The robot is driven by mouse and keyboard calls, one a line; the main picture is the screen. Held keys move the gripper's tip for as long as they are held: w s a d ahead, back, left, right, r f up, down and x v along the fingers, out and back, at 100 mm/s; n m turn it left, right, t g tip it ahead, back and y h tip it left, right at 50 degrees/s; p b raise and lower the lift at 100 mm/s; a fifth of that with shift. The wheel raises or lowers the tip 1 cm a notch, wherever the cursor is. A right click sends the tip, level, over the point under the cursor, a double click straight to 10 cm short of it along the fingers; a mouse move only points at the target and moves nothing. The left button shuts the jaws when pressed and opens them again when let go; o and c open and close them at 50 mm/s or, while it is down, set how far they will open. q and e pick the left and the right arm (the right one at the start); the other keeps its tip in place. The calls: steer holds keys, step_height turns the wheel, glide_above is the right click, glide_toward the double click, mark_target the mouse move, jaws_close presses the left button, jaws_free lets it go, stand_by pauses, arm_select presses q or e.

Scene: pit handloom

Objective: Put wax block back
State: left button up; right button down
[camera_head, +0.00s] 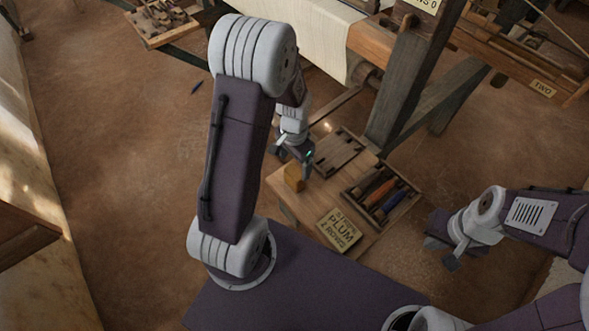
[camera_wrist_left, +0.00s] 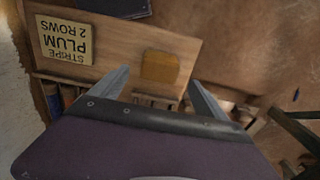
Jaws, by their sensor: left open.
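The wax block (camera_head: 293,177), a small amber-yellow block, sits near the left edge of a low wooden bench (camera_head: 290,205). In the left wrist view the wax block (camera_wrist_left: 159,67) lies on the bare board, ahead of and between my finger lines. My left gripper (camera_head: 296,156) is open and empty, just above and beside the block; its two fingers (camera_wrist_left: 160,80) show apart in the wrist view. I cannot tell the exact gap to the block. My right gripper (camera_head: 447,252) hangs to the right of the bench, away from the block; its jaw state is unclear.
A card reading "STRIPE PLUM 2 ROWS" (camera_head: 339,229) lies on the bench. A compartmented tray (camera_head: 403,206) holds several coloured shuttle-like pieces. A slotted wooden rack (camera_head: 337,155) lies behind the block. A dark loom post (camera_head: 402,85) rises behind. The floor at left is mostly clear.

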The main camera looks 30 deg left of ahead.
arm_select(q)
steer(key=shift+r, duration=0.7)
steer(key=s+d+r+n, duration=0.2)
steer(key=r, duration=0.1)
steer(key=shift+s+d+t, duration=0.15)
steer(key=shift+s+t, duration=0.15)
steer(key=shift+s, duration=0.05)
steer(key=s+d+r+n, duration=0.2)
steer(key=s+r, duration=0.1)
steer(key=s, duration=0.2)
steer(key=shift+s+d+r+n+t+p, duration=0.3)
steer(key=shift+s+d+n+p, duration=0.05)
steer(key=shift+n, duration=0.05)
